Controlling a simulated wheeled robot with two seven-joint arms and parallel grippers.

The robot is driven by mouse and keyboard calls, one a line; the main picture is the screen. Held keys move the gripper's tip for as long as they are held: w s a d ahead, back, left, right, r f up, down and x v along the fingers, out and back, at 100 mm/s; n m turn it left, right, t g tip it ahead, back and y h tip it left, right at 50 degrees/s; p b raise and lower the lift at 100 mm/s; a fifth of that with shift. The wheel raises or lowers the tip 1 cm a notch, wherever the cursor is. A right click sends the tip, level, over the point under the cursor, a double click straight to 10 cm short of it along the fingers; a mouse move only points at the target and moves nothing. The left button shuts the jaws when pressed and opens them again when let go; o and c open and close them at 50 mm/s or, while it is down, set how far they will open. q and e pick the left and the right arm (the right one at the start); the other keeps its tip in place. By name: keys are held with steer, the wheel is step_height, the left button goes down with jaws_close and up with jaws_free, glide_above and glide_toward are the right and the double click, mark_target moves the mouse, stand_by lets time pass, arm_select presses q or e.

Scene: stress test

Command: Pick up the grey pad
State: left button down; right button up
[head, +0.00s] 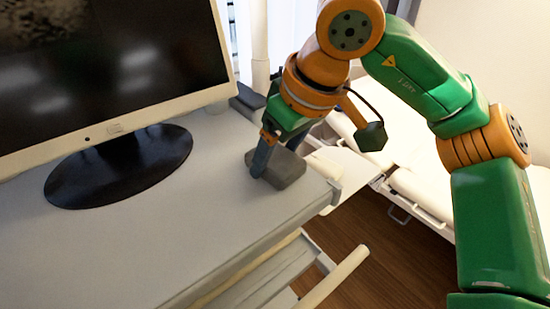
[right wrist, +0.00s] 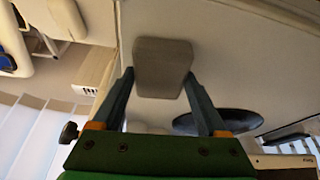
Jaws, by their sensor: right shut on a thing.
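The grey pad (head: 284,169) is a small rounded block at the right end of the white desk top (head: 225,215). My right gripper (head: 262,160) reaches down to it from above, with one finger showing at the pad's left side. In the right wrist view the pad (right wrist: 162,62) sits between the two fingertips of my right gripper (right wrist: 160,80), which is shut on it. I cannot tell whether the pad touches the desk or is slightly raised. My left gripper is not in view.
A monitor (head: 110,60) on a black oval base (head: 120,168) stands left of the pad. A dark object (head: 248,100) lies behind my gripper. A pale handle rail (head: 335,278) juts out below the desk edge. A white bed (head: 425,185) is at right. The desk's front is clear.

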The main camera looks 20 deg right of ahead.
mark_target(273, 158)
steer(key=shift+w+r, duration=0.1)
steer(key=shift+r, duration=0.2)
steer(key=r, duration=0.3)
steer(key=shift+a+r, duration=0.25)
steer(key=shift+a, duration=0.05)
steer(key=s+a+r+p, duration=0.3)
steer(key=a+r, duration=0.6)
steer(key=a, duration=0.3)
steer(key=shift+s+a+p, duration=0.3)
steer(key=shift+s+a, duration=0.1)
steer(key=shift+s, duration=0.2)
